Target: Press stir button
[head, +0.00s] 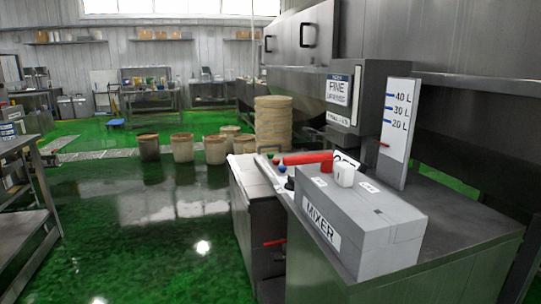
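A grey box labelled MIXER (362,222) sits on the metal counter at the right. On its top are a red button (326,168) and, to the right of it, a white raised block (345,176). Two small white labels lie on the top, one near the left (319,182) and one near the right (369,187). Their text is too small to read, so I cannot tell which part is the stir button. Neither of my grippers is in view.
Behind the box are a red bar (306,158), small green and blue knobs and an upright level gauge (399,120). A panel marked FINE (339,90) stands behind. Several buckets (182,148) stand on the open green floor; a metal table is at the left.

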